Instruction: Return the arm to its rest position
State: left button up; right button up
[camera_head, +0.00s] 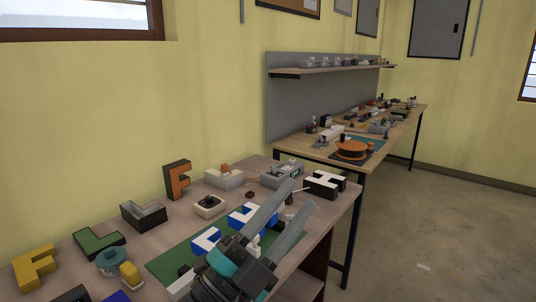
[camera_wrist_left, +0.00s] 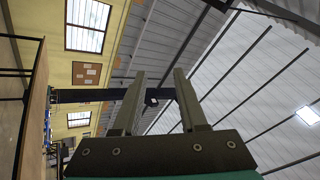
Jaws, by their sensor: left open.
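My left gripper (camera_head: 300,195) reaches in from the bottom of the head view, its two long grey fingers apart with nothing between them. It appears in front of the workbench and hides part of the green mat and the blue-and-white letters (camera_head: 207,241). In the left wrist view the gripper (camera_wrist_left: 160,75) is open and empty, with the ceiling and upper walls behind it. My right gripper is in neither view.
Several block letters stand on the near workbench (camera_head: 340,212), including a yellow F (camera_head: 35,268), an orange F (camera_head: 178,180) and a black-and-white H (camera_head: 325,183). A second cluttered bench stands behind. Open floor (camera_head: 440,225) lies to the right.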

pick_arm(q)
jog(key=w+a+f+n+t+y, duration=0.45)
jog(key=a+n+y, duration=0.25)
jog(key=n+y, duration=0.2)
jog(key=s+a+f+n+g+y, duration=0.2)
jog(key=a+f+n+g+y, duration=0.25)
jog(key=f, duration=0.45)
jog(key=s+a+f+n+g+y, duration=0.25)
jog(key=a+f+n+y, duration=0.2)
jog(key=f, duration=0.35)
jog(key=s+a+f+n+g, duration=0.25)
jog(key=s+f+g, duration=1)
jog(key=s, duration=0.65)
notch_tip(320, 180, down, 24)
jog(key=s, duration=0.2)
jog(key=s+a+f+b, duration=0.1)
jog(key=s+a+f, duration=0.2)
jog(key=s+f, duration=1.1)
jog(key=shift+s+a+f+m+g, duration=0.15)
jog(key=shift+s+f+m+g, duration=0.2)
jog(key=shift+s+m, duration=0.15)
